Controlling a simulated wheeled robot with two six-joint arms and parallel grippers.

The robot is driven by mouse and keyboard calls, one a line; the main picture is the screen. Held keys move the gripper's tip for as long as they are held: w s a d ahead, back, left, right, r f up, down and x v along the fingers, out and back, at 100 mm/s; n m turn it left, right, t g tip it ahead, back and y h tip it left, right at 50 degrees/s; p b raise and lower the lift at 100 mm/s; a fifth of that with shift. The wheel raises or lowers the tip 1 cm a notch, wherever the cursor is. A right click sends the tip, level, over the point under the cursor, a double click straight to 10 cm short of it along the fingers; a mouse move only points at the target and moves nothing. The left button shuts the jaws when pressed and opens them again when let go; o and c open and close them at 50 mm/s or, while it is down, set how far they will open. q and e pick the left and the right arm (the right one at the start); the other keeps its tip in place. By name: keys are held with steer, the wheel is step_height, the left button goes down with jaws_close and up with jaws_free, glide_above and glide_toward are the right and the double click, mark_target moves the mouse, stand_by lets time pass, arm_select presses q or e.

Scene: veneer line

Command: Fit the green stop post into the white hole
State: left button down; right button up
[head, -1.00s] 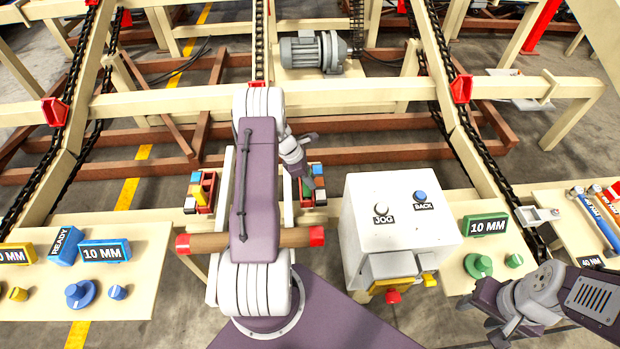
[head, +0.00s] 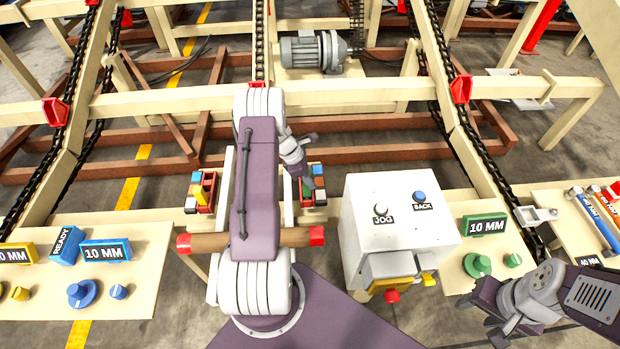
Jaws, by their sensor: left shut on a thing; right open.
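The white hole cannot be made out; the small coloured blocks (head: 319,183) around the fingertips and my own arm crowd that spot. My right gripper (head: 497,318) is open and empty at the lower right, in front of the right panel.
A white box (head: 390,215) with JOG and BACK buttons stands right of my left arm. The wooden roller (head: 212,242) with red ends lies under that arm. Sloping chain rails flank the frame. Panels with knobs lie left (head: 140,240) and right (head: 455,275).

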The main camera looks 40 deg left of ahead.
arm_select(q)
steer(key=shift+f+b, duration=1.95)
steer(key=shift+f, duration=0.75)
steer(key=c, duration=1)
jaws_free()
steer(key=shift+c, duration=0.2)
steer(key=p+v, duration=0.1)
steer(key=v, duration=0.8)
steer(key=shift+r, duration=0.1)
steer(key=s+d+r+m+g+y+p, duration=0.1)
steer(key=s+d+r+m+p, duration=0.15)
steer(key=d+r+m, duration=0.45)
steer(key=s+d+r+m+g+y+p, duration=0.1)
steer(key=s+d+r+m+p, duration=0.15)
steer(key=d+r+m, duration=0.4)
steer(key=s+d+r+m+y+p, duration=0.1)
steer(key=s+d+r+m, duration=0.1)
steer(key=s+d+m, duration=0.6)
steer(key=s+m, duration=0.1)
steer(key=m, duration=0.3)
steer(key=shift+s+d+r+p, duration=0.15)
steer(key=shift+s+d+p, duration=0.15)
steer(key=shift+s, duration=0.1)
